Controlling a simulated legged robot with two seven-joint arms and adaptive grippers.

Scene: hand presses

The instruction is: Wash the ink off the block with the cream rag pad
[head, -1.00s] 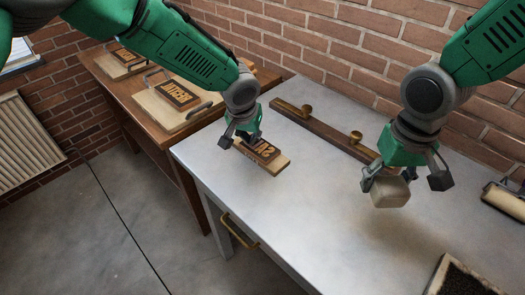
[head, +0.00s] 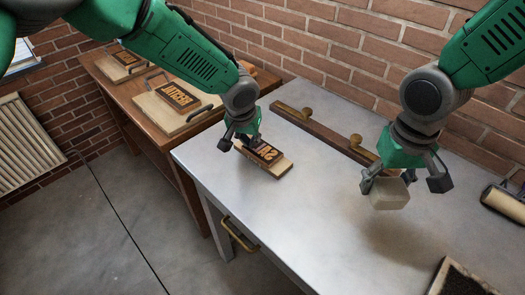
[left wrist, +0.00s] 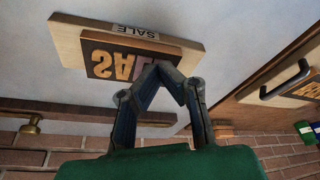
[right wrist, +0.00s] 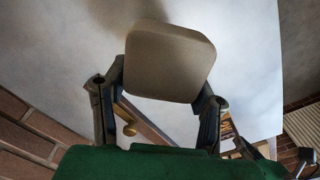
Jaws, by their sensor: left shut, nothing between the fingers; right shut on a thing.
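The block (head: 282,169), a pale wooden base with a dark raised-letter face, lies on the grey metal table (head: 310,200). In the left wrist view the block (left wrist: 75,43) carries a small "SALE" label and large mirrored letters; some letters are hidden behind my fingers. My left gripper (head: 240,146) is shut and empty at the block's left end; its tips (left wrist: 160,66) overlap the lettered face in view, and I cannot tell if they touch. My right gripper (head: 405,183) is shut on the cream rag pad (head: 389,197), held above the table, apart from the block. The pad (right wrist: 170,60) fills the right wrist view's middle.
A wooden bar with brass knobs (head: 330,136) lies along the table's back by the brick wall. A roller (head: 505,202) and a dark-filled tray (head: 460,282) are at the right. A brown side table (head: 110,75) holds lettered boards. The table's middle front is clear.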

